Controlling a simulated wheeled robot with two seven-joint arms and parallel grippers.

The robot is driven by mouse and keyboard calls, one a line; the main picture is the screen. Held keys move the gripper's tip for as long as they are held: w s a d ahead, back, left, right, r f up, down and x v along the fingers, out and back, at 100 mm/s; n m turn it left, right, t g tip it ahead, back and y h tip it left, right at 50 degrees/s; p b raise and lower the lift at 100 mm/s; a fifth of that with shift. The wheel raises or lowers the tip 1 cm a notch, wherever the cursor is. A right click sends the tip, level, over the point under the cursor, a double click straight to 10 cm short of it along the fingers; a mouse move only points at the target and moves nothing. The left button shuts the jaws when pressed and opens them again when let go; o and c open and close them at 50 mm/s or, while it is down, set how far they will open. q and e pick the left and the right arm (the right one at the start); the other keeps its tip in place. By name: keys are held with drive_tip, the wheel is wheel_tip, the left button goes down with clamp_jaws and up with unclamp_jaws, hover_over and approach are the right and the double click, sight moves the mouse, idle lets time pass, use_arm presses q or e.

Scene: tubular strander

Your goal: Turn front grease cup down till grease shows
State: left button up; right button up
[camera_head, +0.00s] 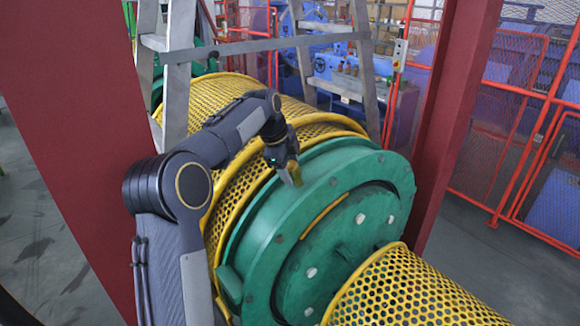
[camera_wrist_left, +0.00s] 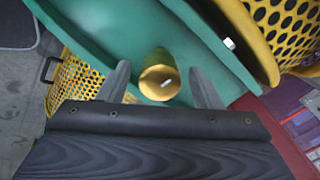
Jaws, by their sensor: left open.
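The grease cup (camera_wrist_left: 160,77) is a round brass-yellow cup with a small pale spot at its middle, on the green housing (camera_wrist_left: 115,30). In the head view the green housing (camera_head: 262,230) is a large ring, and a brass-coloured bit of the cup (camera_head: 293,170) shows beside my left gripper (camera_head: 288,178), partly hidden by it. In the left wrist view my left gripper (camera_wrist_left: 159,72) is open. Its two fingers stand on either side of the cup, with a visible gap on both sides. No grease can be made out. My right gripper is not in view.
Yellow perforated guards (camera_head: 405,295) lie in front of and behind the housing. A grey stepladder (camera_head: 178,90) stands behind. Dark red posts (camera_head: 455,110) rise on both sides. Red-framed mesh fencing (camera_head: 525,130) closes off the right, with bare floor before it.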

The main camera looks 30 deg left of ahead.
use_arm(q)
drive_tip(key=v, duration=0.7)
drive_tip(key=shift+r, duration=0.4)
drive_tip(key=shift+s, duration=0.15)
drive_tip(key=s+d+n, duration=0.4)
drive_tip(key=s, duration=0.4)
drive_tip(key=s+d+n, duration=0.3)
drive_tip(key=s+d, duration=0.1)
drive_tip(key=s, duration=0.3)
drive_tip(key=s+d+f+n+h, duration=0.1)
drive_tip(key=s+d+f+n, duration=0.4)
drive_tip(key=s+f, duration=0.2)
drive_tip(key=s+d+f+n+t+h, duration=0.1)
drive_tip(key=s+d+f+n, duration=0.4)
drive_tip(key=s, duration=0.7)
wheel_tip(320, 180, down, 3)
drive_tip(key=shift+r, duration=0.1)
drive_tip(key=shift+d, duration=0.15)
idle(1.1)
